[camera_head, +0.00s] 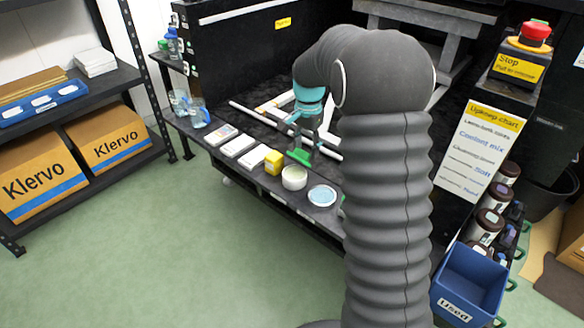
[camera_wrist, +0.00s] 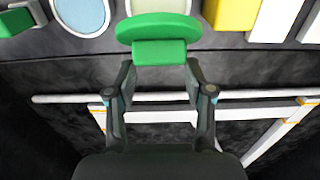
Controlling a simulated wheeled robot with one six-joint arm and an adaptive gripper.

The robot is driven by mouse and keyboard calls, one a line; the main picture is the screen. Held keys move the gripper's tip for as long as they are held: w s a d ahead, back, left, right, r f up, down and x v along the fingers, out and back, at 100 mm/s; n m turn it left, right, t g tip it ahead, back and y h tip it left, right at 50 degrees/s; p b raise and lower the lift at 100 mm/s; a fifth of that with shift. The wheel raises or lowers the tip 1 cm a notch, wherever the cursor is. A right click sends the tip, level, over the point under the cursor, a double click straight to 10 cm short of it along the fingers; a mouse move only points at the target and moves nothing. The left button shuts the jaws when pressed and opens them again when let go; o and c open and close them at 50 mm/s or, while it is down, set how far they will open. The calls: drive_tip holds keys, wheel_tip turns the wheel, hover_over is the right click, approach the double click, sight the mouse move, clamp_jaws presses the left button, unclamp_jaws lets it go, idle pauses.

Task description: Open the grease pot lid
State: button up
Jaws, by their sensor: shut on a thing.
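The green lid (camera_head: 299,157) is in my gripper (camera_head: 308,143), behind the round pale pot (camera_head: 294,177) and apart from it. The pot is open at the top and shows a pale cream-green inside. In the wrist view my gripper (camera_wrist: 160,72) has its two fingers shut on the block-shaped grip of the green lid (camera_wrist: 158,28). The lid's round disc faces away from the fingers. It hides part of the pale pot (camera_wrist: 158,5) at the top edge. I cannot tell how high the lid is above the bench.
A round container with a light blue top (camera_head: 321,195) stands right of the pot, and a yellow box (camera_head: 273,162) stands left of it. Several white boxes (camera_head: 238,146) line the bench's front edge. White rails (camera_wrist: 70,98) lie behind. My arm hides the bench's right part.

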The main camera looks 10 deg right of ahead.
drive_tip(key=shift+w+d+f, duration=0.3)
drive_tip(key=shift+d+f, duration=0.1)
drive_tip(key=shift+d, duration=0.3)
idle(0.7)
drive_tip(key=o, duration=0.7)
drive_tip(key=shift+w+a+r, duration=0.1)
drive_tip(key=shift+r, duration=0.1)
wheel_tip(320, 180, up, 9)
idle(1.0)
idle(0.4)
